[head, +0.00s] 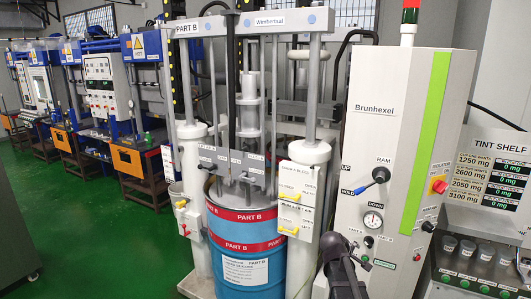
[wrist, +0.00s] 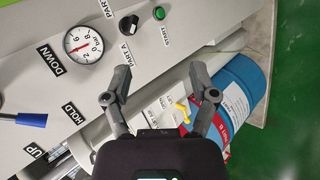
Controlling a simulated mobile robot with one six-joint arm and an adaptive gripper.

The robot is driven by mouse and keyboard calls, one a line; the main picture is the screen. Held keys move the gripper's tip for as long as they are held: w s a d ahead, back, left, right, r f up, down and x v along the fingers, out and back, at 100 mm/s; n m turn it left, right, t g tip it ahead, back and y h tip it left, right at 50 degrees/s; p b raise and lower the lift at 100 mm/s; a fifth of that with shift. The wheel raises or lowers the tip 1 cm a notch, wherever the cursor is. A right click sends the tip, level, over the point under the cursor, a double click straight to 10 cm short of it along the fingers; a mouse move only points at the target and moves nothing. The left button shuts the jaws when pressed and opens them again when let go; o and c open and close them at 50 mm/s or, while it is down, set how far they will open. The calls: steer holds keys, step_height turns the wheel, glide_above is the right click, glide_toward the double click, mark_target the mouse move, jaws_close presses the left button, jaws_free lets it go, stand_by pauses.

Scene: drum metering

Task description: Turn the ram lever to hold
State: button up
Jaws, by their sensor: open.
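The ram lever (head: 369,183) is on the front of the white Brunhexel cabinet, under the RAM label. The hub is outside that view. My gripper (wrist: 160,98) is open and empty, apart from the lever. In the head view my gripper (head: 340,248) is below and left of the lever.
A pressure gauge (head: 373,220) and a black selector knob (head: 368,241) sit below the lever. A blue drum (head: 245,267) with yellow-handled valves stands to the left. The tint shelf is at far right.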

steer(key=s+a+f+m+g+y+b, duration=0.2)
steer(key=s+a+f, duration=0.4)
steer(key=s, duration=0.5)
steer(key=s+a+f+m+g+y+b, duration=0.3)
steer(key=s+a+f+m+g+y, duration=0.1)
steer(key=s, duration=0.6)
step_height(320, 180, down, 2)
steer(key=shift+s+a+f+m+y, duration=0.15)
steer(key=shift+s+a+m+y, duration=0.35)
steer(key=shift+a+m, duration=0.6)
steer(key=shift+w, duration=0.2)
